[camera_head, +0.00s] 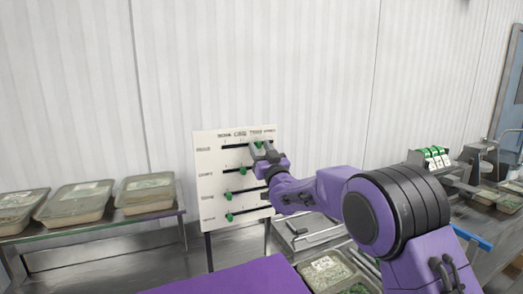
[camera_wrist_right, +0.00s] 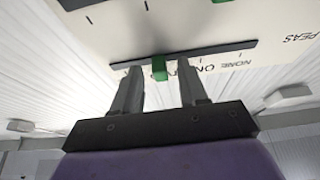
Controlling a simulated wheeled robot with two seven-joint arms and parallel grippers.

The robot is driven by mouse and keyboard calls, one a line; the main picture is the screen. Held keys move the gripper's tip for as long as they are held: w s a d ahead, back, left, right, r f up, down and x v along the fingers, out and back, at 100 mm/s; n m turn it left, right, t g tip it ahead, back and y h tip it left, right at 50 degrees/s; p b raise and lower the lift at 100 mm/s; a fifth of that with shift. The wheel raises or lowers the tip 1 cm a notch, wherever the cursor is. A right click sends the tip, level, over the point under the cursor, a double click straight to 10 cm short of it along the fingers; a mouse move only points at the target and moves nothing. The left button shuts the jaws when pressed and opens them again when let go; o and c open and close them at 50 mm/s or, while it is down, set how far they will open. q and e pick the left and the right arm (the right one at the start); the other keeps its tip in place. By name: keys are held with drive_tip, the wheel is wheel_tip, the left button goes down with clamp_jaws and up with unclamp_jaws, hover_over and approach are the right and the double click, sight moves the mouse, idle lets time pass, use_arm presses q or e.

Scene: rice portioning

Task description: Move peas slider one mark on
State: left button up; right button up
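A white board (camera_head: 215,180) with several horizontal slots and green slider knobs stands upright against the wall. The top row's slot is next to the label PEAS in the right wrist view, where the green peas slider (camera_wrist_right: 159,68) sits between the fingers. My right gripper (camera_wrist_right: 160,90) is open around it, with a gap visible on each side. In the head view my right gripper (camera_head: 262,147) is at the top row, right of the slot's middle, and partly hides the slider. The exact mark under the slider is hidden. My left gripper is in neither view.
Lower green knobs (camera_head: 243,170) (camera_head: 228,196) sit on the other rows. Lidded trays (camera_head: 80,203) stand on a metal shelf at left. Food containers (camera_head: 327,271) are below my right arm. The wall behind is bare.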

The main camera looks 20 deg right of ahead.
drive_tip(key=shift+s+a+f+b, duration=0.1)
drive_tip(key=shift+s+f+b, duration=0.2)
drive_tip(key=shift+s+b, duration=0.1)
drive_tip(key=b+v, duration=0.5)
drive_tip(key=v, duration=0.4)
drive_tip(key=shift+s, duration=0.3)
